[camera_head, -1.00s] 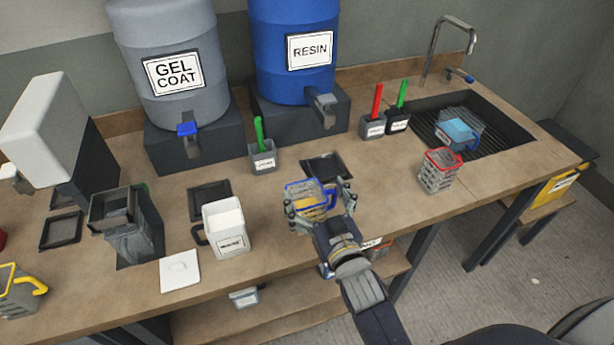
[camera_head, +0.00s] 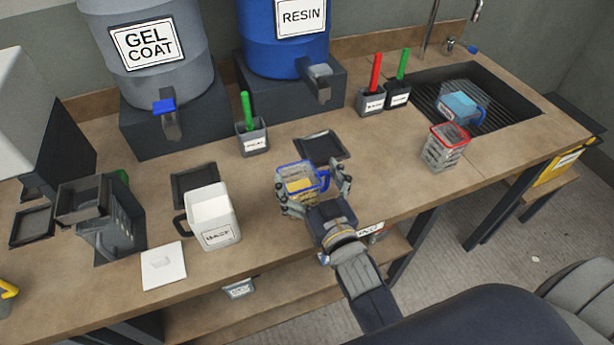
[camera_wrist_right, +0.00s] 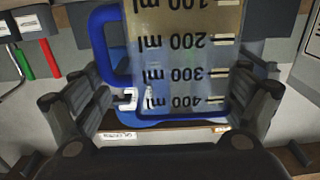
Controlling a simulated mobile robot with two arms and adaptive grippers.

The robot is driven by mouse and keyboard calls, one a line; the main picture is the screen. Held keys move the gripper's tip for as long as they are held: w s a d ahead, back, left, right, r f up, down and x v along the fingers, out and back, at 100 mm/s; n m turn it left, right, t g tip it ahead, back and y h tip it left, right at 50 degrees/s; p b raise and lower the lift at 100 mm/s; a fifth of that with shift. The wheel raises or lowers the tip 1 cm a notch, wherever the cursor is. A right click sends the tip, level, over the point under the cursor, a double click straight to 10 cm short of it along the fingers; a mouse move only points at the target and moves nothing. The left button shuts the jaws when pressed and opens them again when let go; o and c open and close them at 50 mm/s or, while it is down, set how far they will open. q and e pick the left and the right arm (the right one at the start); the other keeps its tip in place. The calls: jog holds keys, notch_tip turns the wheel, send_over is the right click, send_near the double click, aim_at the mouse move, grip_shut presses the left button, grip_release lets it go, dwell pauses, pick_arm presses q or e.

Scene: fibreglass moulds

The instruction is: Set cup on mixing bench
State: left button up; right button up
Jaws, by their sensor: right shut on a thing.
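A clear measuring cup (camera_head: 297,186) with a blue rim and blue handle holds something yellowish. My right gripper (camera_head: 312,198) is shut on it, with a finger on either side. In the right wrist view the cup (camera_wrist_right: 185,62) fills the middle between the fingers, its millilitre marks upside down in the picture. The cup is at the front part of the wooden mixing bench (camera_head: 390,165); I cannot tell whether its base touches the top. My left gripper is not in view.
A black square tray (camera_head: 320,146) lies behind the cup. A white container (camera_head: 214,218) stands to its left, beside a white square plate (camera_head: 163,265). A red-rimmed cup (camera_head: 446,148) stands right, near the sink (camera_head: 510,115). Bench between the held cup and the red-rimmed cup is clear.

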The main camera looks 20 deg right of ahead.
jog(key=shift+s+f, duration=0.1)
jog(key=shift+f, duration=0.05)
jog(key=o, duration=1.1)
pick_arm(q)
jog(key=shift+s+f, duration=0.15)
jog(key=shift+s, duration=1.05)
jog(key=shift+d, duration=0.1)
pick_arm(e)
jog(key=shift+s, duration=0.15)
jog(key=s+b, duration=0.2)
jog(key=s, duration=0.8)
jog(key=shift+d, duration=0.15)
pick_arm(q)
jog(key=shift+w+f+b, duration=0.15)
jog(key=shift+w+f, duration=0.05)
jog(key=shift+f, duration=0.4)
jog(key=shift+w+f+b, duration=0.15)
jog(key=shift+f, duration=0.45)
pick_arm(e)
jog(key=shift+s, duration=0.8)
